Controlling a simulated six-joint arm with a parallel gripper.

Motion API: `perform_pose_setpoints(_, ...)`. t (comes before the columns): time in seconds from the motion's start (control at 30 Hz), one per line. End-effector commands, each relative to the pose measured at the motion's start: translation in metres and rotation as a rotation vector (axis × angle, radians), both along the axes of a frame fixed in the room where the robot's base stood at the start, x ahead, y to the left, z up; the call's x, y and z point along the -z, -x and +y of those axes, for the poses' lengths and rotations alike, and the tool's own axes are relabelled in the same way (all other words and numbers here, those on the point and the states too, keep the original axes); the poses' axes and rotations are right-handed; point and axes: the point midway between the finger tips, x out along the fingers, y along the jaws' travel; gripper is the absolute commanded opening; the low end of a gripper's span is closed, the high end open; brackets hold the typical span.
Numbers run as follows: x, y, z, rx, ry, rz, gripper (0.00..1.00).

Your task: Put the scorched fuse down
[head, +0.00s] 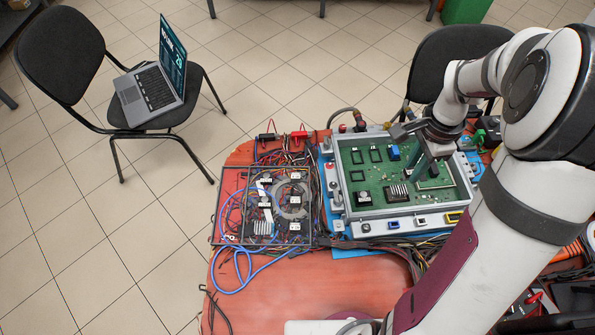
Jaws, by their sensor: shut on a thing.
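My gripper (427,170) points down over the green circuit board (372,183) in the grey open housing (343,213). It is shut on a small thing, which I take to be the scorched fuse. The fingers and the small size hide the fuse, so I cannot make out its marks or its tilt. I cannot tell whether it touches the board.
Left of the housing stands a dark-framed tray (223,206) with wires and small parts. Blue hose (243,281) loops at the table's left edge. The red tabletop (300,290) is bare in front. A laptop (158,82) sits on a chair.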

Motion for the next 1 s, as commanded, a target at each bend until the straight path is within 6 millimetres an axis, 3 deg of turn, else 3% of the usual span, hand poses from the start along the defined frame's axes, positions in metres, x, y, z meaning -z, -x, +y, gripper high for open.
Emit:
perform_pose_setpoints(0.17,0.002,-0.031,0.051,-0.293,0.0,0.0,0.0)
perform_pose_setpoints(0.3,0.003,-0.055,0.114,-0.619,0.0,-0.001,0.0)
perform_pose_setpoints(0.5,0.007,-0.069,0.218,-1.111,-0.001,0.001,0.0)
perform_pose_setpoints(0.6,0.009,-0.068,0.254,-1.278,0.0,0.001,0.0)
perform_pose_setpoints(0.77,0.012,-0.064,0.284,-1.4,-0.001,0.002,0.0)
perform_pose_setpoints(1.0,0.053,-0.06,0.353,-1.414,-0.002,0.004,0.0)
